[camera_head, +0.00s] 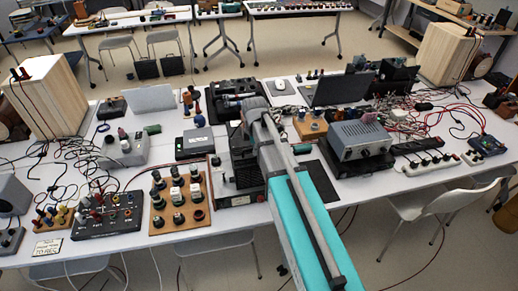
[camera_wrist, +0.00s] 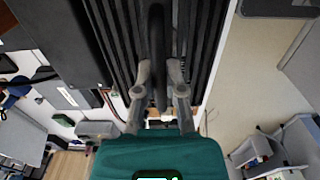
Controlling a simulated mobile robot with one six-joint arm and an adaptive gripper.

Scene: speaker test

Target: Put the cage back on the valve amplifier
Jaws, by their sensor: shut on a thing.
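In the wrist view, my gripper (camera_wrist: 159,72) has its two fingers on either side of a black bar-like handle and is shut on it. The handle belongs to a black slatted cage (camera_wrist: 207,50) that fills the upper middle of this view. In the head view, the black slatted cage (camera_head: 243,158) shows just left of my arm, which hides its right side. A light front panel (camera_head: 240,200), apparently the valve amplifier's, shows below it. I cannot tell whether the cage rests on the amplifier or is apart from it. The fingertips are hidden in the head view.
A wooden board with valves (camera_head: 181,227) stands close on the left, and a black device (camera_head: 193,144) lies behind it. A grey metal unit (camera_head: 360,139) stands to the right. A laptop (camera_head: 340,91) is behind.

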